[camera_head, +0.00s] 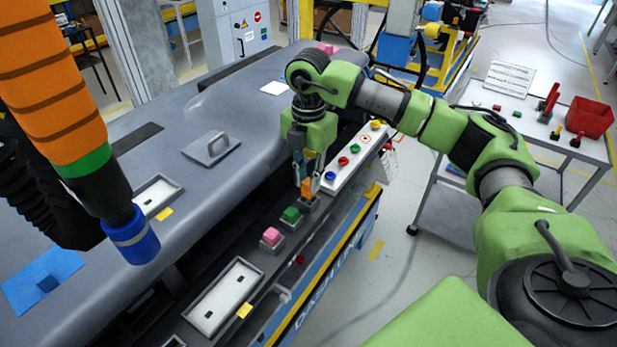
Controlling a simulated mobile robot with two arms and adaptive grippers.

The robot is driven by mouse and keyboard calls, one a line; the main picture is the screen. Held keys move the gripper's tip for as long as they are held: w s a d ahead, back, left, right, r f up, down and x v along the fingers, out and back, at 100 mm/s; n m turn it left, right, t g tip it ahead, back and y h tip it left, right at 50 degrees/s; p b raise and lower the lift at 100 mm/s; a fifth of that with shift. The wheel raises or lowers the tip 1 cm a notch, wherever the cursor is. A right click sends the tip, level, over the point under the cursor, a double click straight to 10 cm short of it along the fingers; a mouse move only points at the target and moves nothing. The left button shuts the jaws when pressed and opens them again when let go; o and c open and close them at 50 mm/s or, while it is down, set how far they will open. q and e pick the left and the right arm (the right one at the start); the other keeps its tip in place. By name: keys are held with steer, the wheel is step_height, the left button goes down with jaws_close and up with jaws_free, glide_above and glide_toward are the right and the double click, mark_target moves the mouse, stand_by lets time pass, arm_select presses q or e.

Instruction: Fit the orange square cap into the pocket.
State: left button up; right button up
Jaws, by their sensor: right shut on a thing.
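The orange square cap (307,188) is between the fingertips of my right gripper (309,173), which points down and is shut on it. The cap is directly over a small grey square pocket (311,203) at the far end of a row on the ledge. The cap's lower edge looks close to the pocket's rim; I cannot tell whether it touches or is inside. Nearer in the row, a green cap (291,214) and a pink cap (271,235) sit in similar grey pockets. My left gripper is not in view.
A white button panel (345,162) stands close to the right of the gripper. The grey dashboard (230,120) rises on the left. A white tray (224,296) lies nearer. An orange-and-black hose (50,90) with a blue end hangs at left.

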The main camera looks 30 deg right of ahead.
mark_target(309, 181)
steer(key=shift+f+b, duration=1.05)
steer(key=shift+f, duration=0.4)
steer(key=o, duration=0.9)
steer(key=shift+r, duration=0.15)
step_height(309, 181, up, 12)
steer(key=shift+f, duration=0.1)
